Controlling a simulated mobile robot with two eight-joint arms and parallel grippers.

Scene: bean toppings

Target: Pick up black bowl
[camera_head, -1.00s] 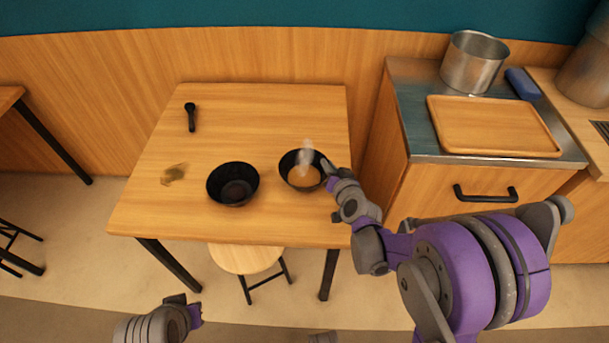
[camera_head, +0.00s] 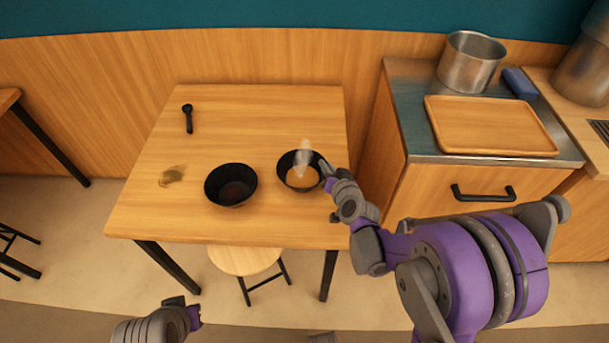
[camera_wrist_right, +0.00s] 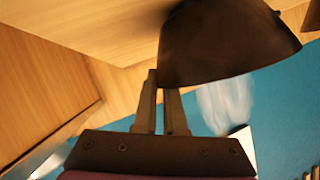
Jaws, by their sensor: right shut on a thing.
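Two black bowls sit on the wooden table (camera_head: 250,105). The right-hand black bowl (camera_head: 283,168) holds something orange-brown, with a whitish see-through shape (camera_head: 303,155) above it. My right gripper (camera_head: 327,174) is at this bowl's right rim. In the right wrist view the gripper (camera_wrist_right: 161,100) is shut on the edge of the black bowl (camera_wrist_right: 225,45); I cannot tell whether the bowl is clear of the table. The left-hand black bowl (camera_head: 231,187) stands beside it, apart, with a dark inside. My left gripper (camera_head: 190,312) is low in the head view, away from the table, its jaws unclear.
A black spoon-like utensil (camera_head: 188,118) lies at the table's back left. A small greenish heap (camera_head: 172,175) lies near the left edge. A stool (camera_head: 245,259) stands at the front. The right counter holds a metal pot (camera_head: 470,62), a wooden tray (camera_head: 490,125) and a blue item (camera_head: 521,84).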

